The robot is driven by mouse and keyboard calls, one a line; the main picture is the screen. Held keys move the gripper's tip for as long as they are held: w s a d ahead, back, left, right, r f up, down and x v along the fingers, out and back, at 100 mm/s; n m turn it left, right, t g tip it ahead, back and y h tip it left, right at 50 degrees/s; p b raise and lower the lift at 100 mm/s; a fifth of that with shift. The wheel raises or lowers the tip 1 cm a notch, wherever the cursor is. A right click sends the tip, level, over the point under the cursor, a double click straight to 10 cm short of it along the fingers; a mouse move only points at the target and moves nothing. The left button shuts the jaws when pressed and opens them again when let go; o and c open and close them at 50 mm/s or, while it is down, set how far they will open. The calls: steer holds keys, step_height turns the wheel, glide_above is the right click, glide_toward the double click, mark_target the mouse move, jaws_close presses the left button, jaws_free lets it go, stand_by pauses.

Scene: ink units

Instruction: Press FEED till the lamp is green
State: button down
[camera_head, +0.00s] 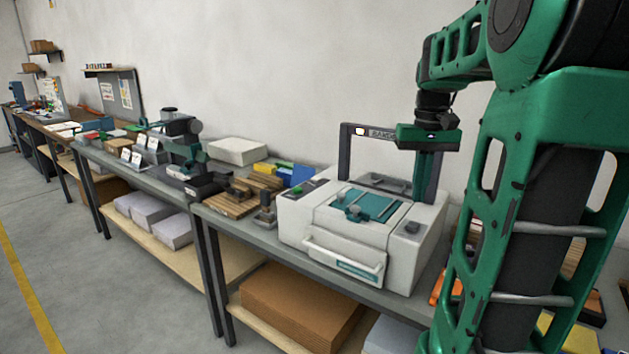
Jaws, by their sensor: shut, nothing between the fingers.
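A white machine (330,250) with a teal top tray stands on the bench. No FEED label can be read, so I cannot tell which is FEED. My gripper (424,196) is shut and empty, pointing down over the machine's right side, in front of the arch's right post.
Left of the machine are wooden blocks (237,197), a small dark fixture (265,208) and a green-and-black device (184,140). A cardboard box (300,305) lies on the shelf below. The floor (120,290) at the left is clear.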

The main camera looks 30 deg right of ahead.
stand_by(0.3)
steer(key=s+a+f+n, duration=0.1)
steer(key=s+a+f, duration=1.2)
steer(key=a, duration=0.3)
steer(key=shift+s+a+f, duration=0.25)
steer(key=shift+s+f, duration=0.15)
steer(key=shift+a, duration=0.1)
